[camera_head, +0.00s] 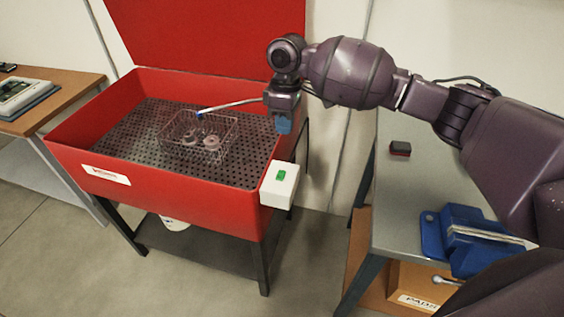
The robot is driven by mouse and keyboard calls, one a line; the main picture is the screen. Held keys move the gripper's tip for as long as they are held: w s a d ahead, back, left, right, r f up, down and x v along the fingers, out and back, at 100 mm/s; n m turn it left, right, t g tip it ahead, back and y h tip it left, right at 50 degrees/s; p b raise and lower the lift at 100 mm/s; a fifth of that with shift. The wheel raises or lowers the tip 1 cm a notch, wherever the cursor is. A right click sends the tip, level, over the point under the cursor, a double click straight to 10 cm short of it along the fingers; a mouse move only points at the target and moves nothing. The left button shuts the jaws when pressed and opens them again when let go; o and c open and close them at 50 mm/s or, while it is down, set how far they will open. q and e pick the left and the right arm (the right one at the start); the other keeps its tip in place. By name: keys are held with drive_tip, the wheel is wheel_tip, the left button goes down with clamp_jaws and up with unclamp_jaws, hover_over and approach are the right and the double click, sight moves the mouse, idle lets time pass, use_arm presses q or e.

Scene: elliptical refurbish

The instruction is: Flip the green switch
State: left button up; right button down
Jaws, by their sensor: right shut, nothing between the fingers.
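My right arm comes in from the right. Its gripper (284,126) points down above the tub's right side, with blue fingertips shut and empty. It is above and behind the switch in the picture, apart from it. The left gripper is out of view.
A wire basket (228,128) with metal parts stands on the tub's perforated floor. The red lid (200,35) is raised. At right, a grey bench (405,190) bears a blue vise (462,235) and a small dark red-black block (400,148). A wooden table (60,90) is at left.

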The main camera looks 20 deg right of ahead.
sight(282, 177)
drive_tip(key=f, duration=0.4)
drive_tip(key=s+f, duration=0.1)
drive_tip(key=f, duration=0.4)
drive_tip(key=a+f, duration=0.1)
drive_tip(key=f, duration=0.3)
drive_tip(key=shift+s+f, duration=0.3)
drive_tip(key=shift+f, duration=0.1)
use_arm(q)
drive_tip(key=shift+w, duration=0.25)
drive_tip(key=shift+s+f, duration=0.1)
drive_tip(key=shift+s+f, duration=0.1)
